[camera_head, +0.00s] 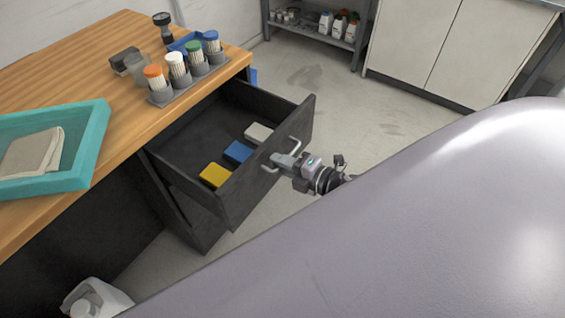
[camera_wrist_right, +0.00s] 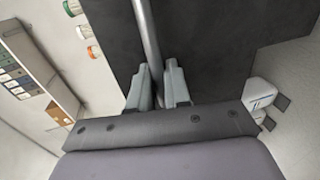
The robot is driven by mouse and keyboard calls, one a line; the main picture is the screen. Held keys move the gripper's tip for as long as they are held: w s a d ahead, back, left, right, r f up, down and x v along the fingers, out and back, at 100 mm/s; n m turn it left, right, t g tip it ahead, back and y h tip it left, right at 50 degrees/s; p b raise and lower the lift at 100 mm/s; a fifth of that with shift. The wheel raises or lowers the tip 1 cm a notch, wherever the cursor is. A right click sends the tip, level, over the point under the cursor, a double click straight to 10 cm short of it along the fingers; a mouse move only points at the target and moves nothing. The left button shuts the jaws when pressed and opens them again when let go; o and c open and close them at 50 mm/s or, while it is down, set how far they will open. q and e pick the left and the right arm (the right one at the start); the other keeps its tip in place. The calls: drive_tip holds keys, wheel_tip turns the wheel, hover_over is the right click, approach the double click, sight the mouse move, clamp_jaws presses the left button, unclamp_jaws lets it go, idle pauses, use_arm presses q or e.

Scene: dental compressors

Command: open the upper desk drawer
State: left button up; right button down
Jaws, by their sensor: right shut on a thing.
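The upper desk drawer (camera_head: 222,204) is dark and stands well out from the wooden desk (camera_head: 120,52) in the head view. Its inside shows yellow, blue and pale blocks. A metal bar handle (camera_head: 296,145) is on its front, and the bar also shows in the right wrist view (camera_wrist_right: 146,30). My right gripper (camera_head: 279,161) is at the handle, shut on the bar; its two grey fingers (camera_wrist_right: 158,88) lie on either side of the bar in the right wrist view. My left gripper is not in view.
A teal tray (camera_head: 98,150) with a folded cloth and a rack (camera_head: 190,88) of colour-capped containers stand on the desktop. A white jug (camera_head: 98,298) is on the floor at lower left. Open floor (camera_head: 330,90) lies beyond the drawer, before white cabinets (camera_head: 440,50).

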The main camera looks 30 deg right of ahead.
drive_tip(key=c, duration=1.3)
unclamp_jaws()
drive_tip(key=shift+w, duration=0.1)
drive_tip(key=shift+v, duration=3.65)
drive_tip(key=s+a+f+m+g+h, duration=0.1)
drive_tip(key=s+a+f+m, duration=0.1)
drive_tip(key=m, duration=0.4)
drive_tip(key=s+a+f+m+g+h, duration=0.1)
drive_tip(key=s+a+m, duration=0.3)
drive_tip(key=m, duration=0.3)
drive_tip(key=s+a+f+m+g+h, duration=0.1)
drive_tip(key=s+a+f+m+g, duration=0.1)
drive_tip(key=s+m, duration=0.3)
drive_tip(key=shift+a+f+m+h, duration=0.35)
drive_tip(key=shift+a+m, duration=0.4)
drive_tip(key=shift+m, duration=0.35)
